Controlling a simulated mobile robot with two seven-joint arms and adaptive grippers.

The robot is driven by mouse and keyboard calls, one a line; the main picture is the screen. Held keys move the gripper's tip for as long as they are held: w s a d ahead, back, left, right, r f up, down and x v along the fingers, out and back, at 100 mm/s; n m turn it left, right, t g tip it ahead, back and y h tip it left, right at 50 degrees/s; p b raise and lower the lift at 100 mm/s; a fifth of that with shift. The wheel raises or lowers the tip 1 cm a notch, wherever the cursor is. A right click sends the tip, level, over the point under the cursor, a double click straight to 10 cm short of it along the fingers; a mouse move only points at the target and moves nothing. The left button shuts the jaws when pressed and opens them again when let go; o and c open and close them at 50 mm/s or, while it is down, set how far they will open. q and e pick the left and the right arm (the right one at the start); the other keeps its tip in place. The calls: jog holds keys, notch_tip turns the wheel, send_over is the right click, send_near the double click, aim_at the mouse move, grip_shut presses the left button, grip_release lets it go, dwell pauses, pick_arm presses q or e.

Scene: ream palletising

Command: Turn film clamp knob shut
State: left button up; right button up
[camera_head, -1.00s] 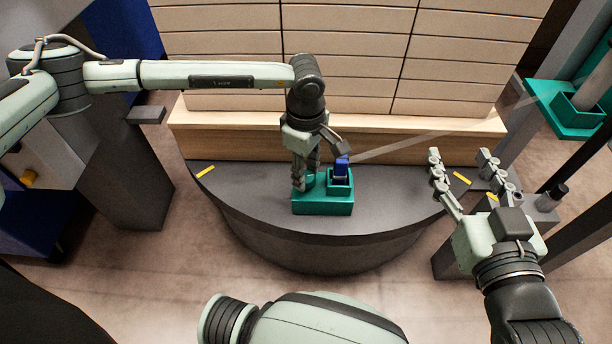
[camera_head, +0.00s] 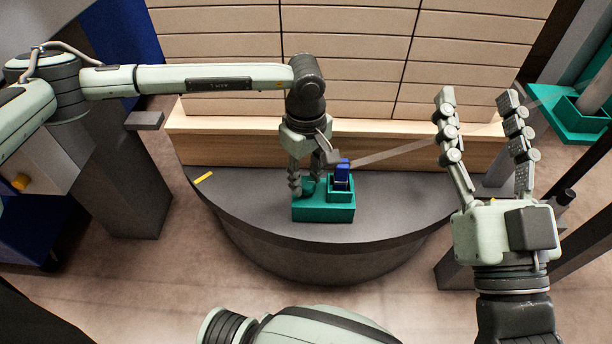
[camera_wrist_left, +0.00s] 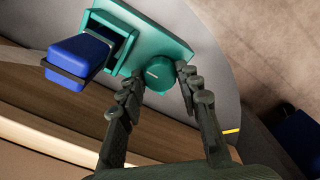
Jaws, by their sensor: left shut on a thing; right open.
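The film clamp is a teal base (camera_head: 323,213) on the dark round-fronted platform, with a blue block (camera_head: 341,172) in its square socket. The block also shows in the left wrist view (camera_wrist_left: 78,60). The round teal knob (camera_wrist_left: 157,74) stands on the base beside the socket, with a pale line across its top. My left gripper (camera_head: 308,190) is above the base, pointing down. Its fingers are shut on the knob, one on each side in the left wrist view. My right gripper (camera_head: 477,98) is open and empty, raised to the right of the clamp.
A pale translucent film strip (camera_head: 400,151) runs from the clamp to the right, towards my right gripper. Stacked cartons (camera_head: 345,62) stand on a wooden pallet (camera_head: 235,140) behind. Another teal holder (camera_head: 570,122) is at far right. The dark platform (camera_head: 250,205) is clear left of the clamp.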

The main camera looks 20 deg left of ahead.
aim_at(306, 182)
pick_arm(q)
jog(key=o, duration=1.2)
jog(key=shift+c, duration=0.2)
notch_tip(306, 182, up, 12)
jog(key=shift+s, duration=0.1)
